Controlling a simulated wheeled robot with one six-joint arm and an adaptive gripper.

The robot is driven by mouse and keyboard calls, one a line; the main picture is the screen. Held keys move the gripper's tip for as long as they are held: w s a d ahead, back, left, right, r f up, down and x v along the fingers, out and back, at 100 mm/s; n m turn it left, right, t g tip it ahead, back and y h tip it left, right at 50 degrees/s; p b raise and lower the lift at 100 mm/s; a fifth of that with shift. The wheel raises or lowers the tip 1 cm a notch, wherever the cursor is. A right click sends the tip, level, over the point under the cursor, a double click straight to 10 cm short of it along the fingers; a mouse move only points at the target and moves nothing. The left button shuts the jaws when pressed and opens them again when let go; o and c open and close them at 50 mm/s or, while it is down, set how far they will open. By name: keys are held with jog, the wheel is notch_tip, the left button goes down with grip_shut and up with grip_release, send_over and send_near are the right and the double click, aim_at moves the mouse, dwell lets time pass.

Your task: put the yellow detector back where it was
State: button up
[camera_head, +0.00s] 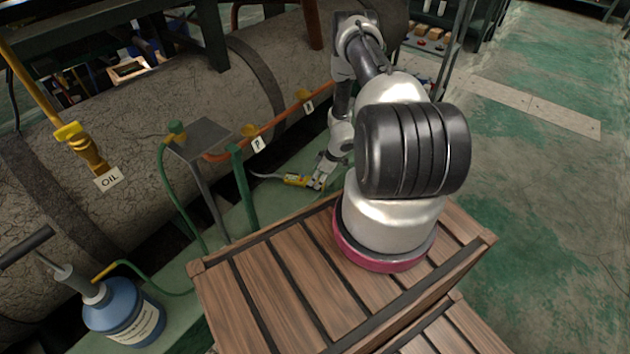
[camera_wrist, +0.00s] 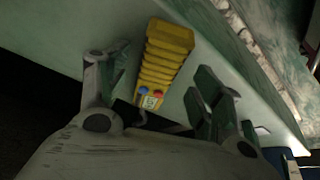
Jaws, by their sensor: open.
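The yellow detector (camera_head: 295,180) lies on the green bench top, with a thin pale probe (camera_head: 265,175) reaching out to its left. In the wrist view the detector (camera_wrist: 168,52) shows its ribbed yellow body, with a red and a blue button and a small label at its near end. My gripper (camera_head: 318,182) is at the right end of the detector. In the wrist view my gripper (camera_wrist: 160,70) is open, with one finger on each side of the detector and a visible gap on both sides. I cannot tell its exact height above the bench.
A green post (camera_head: 243,188) and a small grey stand (camera_head: 203,138) rise left of the detector. An orange hose (camera_head: 275,124) with tags P and R runs behind. A wooden crate (camera_head: 290,275) is in front. A blue oil bottle (camera_head: 125,312) stands lower left.

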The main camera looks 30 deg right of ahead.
jog(key=v, duration=0.9)
jog(key=s+a+r+m+g+y, duration=0.1)
jog(key=s+a+m+y, duration=0.1)
jog(key=s+a+m, duration=0.35)
jog(key=s+a+r+m+h, duration=0.1)
jog(key=s+r, duration=0.5)
jog(key=r, duration=1.3)
jog(key=s+a+r+m+t+h, duration=0.1)
jog(key=s+a+r, duration=0.3)
jog(key=r, duration=1.5)
jog(key=s+a+r+m+t+h, duration=0.1)
jog(key=s+r, duration=0.9)
jog(key=r, duration=1)
jog(key=shift+s+a+h, duration=0.15)
jog(key=shift+a+h, duration=0.5)
jog(key=shift+h, duration=0.45)
